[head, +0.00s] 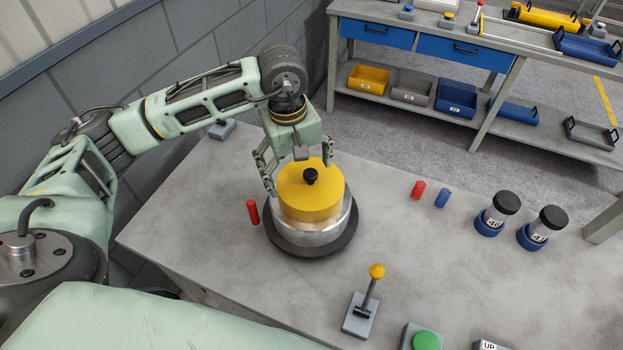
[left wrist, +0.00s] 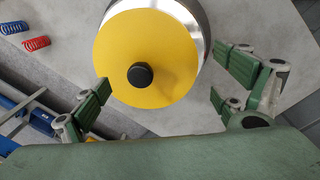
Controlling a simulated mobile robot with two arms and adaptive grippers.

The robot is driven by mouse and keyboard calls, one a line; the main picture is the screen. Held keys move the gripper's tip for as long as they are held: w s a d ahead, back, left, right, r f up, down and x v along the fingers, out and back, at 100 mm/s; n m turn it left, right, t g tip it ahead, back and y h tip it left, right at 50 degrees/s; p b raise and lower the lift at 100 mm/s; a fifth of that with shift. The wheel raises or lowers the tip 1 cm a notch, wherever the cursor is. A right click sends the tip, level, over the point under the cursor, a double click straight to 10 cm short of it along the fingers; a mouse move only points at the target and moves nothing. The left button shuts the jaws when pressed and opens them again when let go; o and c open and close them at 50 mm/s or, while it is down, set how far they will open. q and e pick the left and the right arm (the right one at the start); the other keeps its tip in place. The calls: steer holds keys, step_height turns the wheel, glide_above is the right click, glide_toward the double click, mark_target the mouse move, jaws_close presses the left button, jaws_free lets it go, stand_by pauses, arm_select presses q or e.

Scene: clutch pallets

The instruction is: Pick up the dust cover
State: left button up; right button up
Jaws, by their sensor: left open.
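The dust cover (head: 298,196) is a yellow disc-shaped cap with a black knob (head: 310,176) on top. It sits on a silver metal cylinder (head: 300,232) standing on a dark round base (head: 312,250) on the grey table. My left gripper (head: 299,172) is open above the cover, its fingers apart on either side of the knob. In the left wrist view the yellow cover (left wrist: 145,50) and black knob (left wrist: 140,75) lie ahead, between the spread fingers, with nothing gripped. My right gripper is not in view.
A red cylinder (head: 253,212) stands just left of the base. A yellow-knobbed lever (head: 364,305) and a green button (head: 426,341) are near the front edge.

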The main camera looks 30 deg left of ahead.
mark_target(299, 187)
arm_select(q)
step_height(299, 187, down, 4)
steer(key=shift+w+a+r+p, duration=0.1)
steer(key=shift+r+p, duration=0.05)
steer(key=shift+p, duration=0.8)
steer(key=shift+w+f, duration=0.15)
steer(key=shift+f, duration=0.3)
steer(key=c, duration=1)
steer(key=shift+c, duration=1.2)
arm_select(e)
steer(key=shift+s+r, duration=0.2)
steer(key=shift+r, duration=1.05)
arm_select(q)
steer(key=shift+s, duration=0.2)
steer(key=shift+c, duration=0.2)
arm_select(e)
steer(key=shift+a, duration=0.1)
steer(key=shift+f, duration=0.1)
